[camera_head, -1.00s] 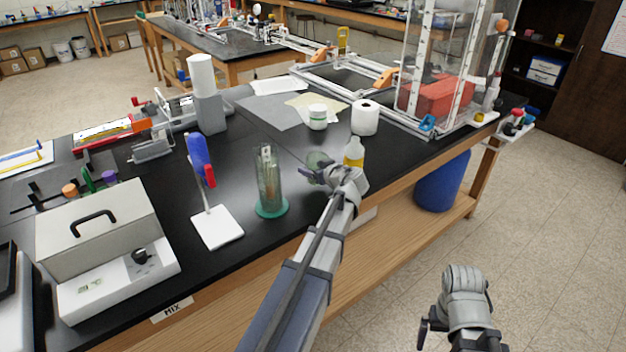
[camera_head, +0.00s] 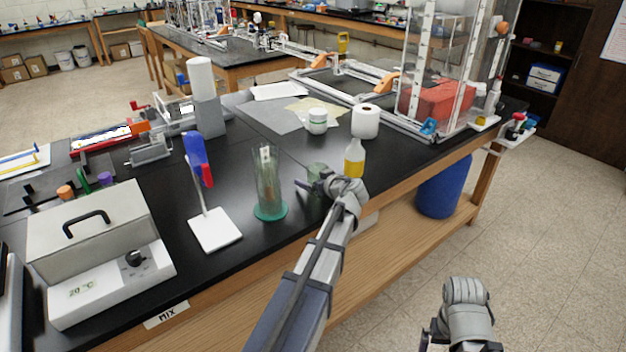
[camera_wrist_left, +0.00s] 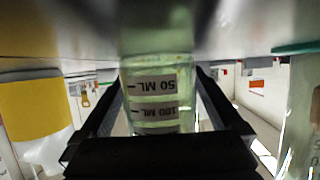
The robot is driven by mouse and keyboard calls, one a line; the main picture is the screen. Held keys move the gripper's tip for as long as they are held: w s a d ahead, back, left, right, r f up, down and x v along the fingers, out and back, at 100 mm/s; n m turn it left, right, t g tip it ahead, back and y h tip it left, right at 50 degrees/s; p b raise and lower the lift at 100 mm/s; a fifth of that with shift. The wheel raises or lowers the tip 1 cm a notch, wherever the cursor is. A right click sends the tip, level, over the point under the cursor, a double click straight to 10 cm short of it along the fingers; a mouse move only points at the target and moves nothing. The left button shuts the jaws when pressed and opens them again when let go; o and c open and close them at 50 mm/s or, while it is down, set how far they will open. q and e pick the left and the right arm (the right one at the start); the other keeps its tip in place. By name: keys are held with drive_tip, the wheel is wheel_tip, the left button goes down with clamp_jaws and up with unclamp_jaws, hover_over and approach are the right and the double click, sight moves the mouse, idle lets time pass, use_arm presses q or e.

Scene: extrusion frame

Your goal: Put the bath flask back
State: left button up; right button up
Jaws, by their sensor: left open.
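A greenish clear glass flask (camera_head: 317,174) stands on the black bench near its front edge. In the left wrist view the flask (camera_wrist_left: 158,65) shows 50 ML and 100 ML labels and sits between the two dark fingers. My left gripper (camera_head: 316,189) is open around the flask; contact cannot be told. It also shows in the left wrist view (camera_wrist_left: 160,100). The grey bath box (camera_head: 90,225), with a black-handled lid on and a 20 °C display, stands at the front left. My right gripper (camera_head: 432,333) is low at the right, off the bench, its jaws unclear.
A tall glass cylinder on a green base (camera_head: 268,185) stands just left of the flask. A yellow-filled bottle (camera_head: 354,160) is close on the right. A white stand (camera_head: 215,229) with a blue-and-red clamp lies between cylinder and bath. A paper roll (camera_head: 365,122) is behind.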

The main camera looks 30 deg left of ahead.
use_arm(q)
drive_tip(key=shift+r, duration=0.1)
drive_tip(key=shift+s+d+r+p, duration=0.1)
drive_tip(key=shift+d+r+p, duration=0.05)
drive_tip(key=shift+r+p, duration=0.15)
drive_tip(key=p+v, duration=0.4)
drive_tip(key=v, duration=0.6)
drive_tip(key=shift+s+d, duration=0.15)
drive_tip(key=shift+s+d+r, duration=0.2)
drive_tip(key=shift+s+d, duration=0.05)
drive_tip(key=shift+d, duration=0.25)
idle(0.4)
drive_tip(key=b+x, duration=0.4)
drive_tip(key=x, duration=0.7)
drive_tip(key=shift+w+a+f, duration=0.15)
drive_tip(key=shift+a+f, duration=0.05)
drive_tip(key=shift+w+a+f+b, duration=0.1)
drive_tip(key=shift+a+f+b, duration=0.15)
drive_tip(key=shift+b, duration=0.1)
drive_tip(key=shift+r, duration=0.1)
